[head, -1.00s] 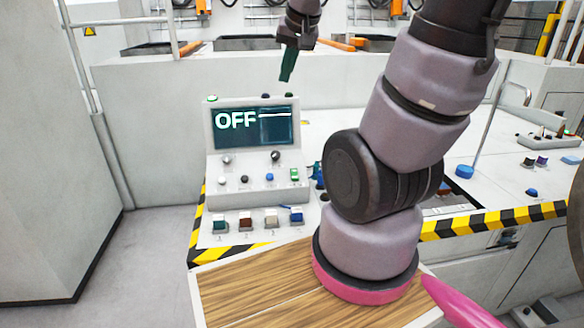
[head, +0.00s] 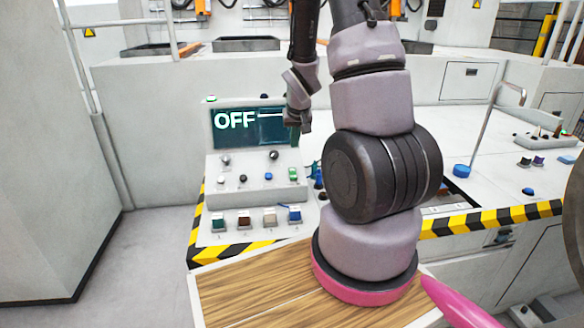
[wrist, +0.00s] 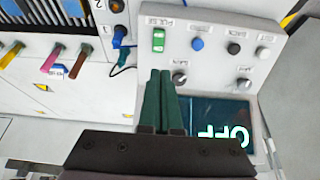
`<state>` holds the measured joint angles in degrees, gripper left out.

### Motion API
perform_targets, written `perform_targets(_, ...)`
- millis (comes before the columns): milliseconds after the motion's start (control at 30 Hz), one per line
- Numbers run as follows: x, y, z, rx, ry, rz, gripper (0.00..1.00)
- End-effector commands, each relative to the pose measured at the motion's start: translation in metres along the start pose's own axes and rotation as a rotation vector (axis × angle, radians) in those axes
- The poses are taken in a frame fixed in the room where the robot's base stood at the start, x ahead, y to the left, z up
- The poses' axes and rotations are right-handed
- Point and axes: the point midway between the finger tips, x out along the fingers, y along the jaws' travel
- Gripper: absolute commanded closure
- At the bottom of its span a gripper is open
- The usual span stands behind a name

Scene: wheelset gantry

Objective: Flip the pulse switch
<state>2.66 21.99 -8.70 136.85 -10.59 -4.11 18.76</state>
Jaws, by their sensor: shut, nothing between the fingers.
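The pulse switch is a small green rocker (head: 293,174) at the right end of the console's row of controls. In the wrist view the green rocker (wrist: 158,40) sits beside a label that reads upside down, apparently "PULSE". The console screen (head: 240,128) reads OFF, and it also shows in the wrist view (wrist: 205,115). My gripper (head: 295,137) is in front of the screen's right edge, above the switch in the picture. In the wrist view its green fingers (wrist: 160,73) are together and empty, with their tips pointing toward the rocker and a visible gap between.
A blue button (wrist: 197,44), a black button (wrist: 233,48) and a white button (wrist: 263,53) line up beside the rocker.

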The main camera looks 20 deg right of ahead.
Motion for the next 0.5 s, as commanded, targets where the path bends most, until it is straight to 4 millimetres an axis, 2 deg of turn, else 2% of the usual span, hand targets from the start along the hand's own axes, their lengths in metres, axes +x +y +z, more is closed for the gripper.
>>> perform_targets(333,0.001,0.000,0.000,0.000,0.000,0.000,1.00)
perform_targets(500,0.015,0.000,0.001,0.000,-0.003,0.001,1.00)
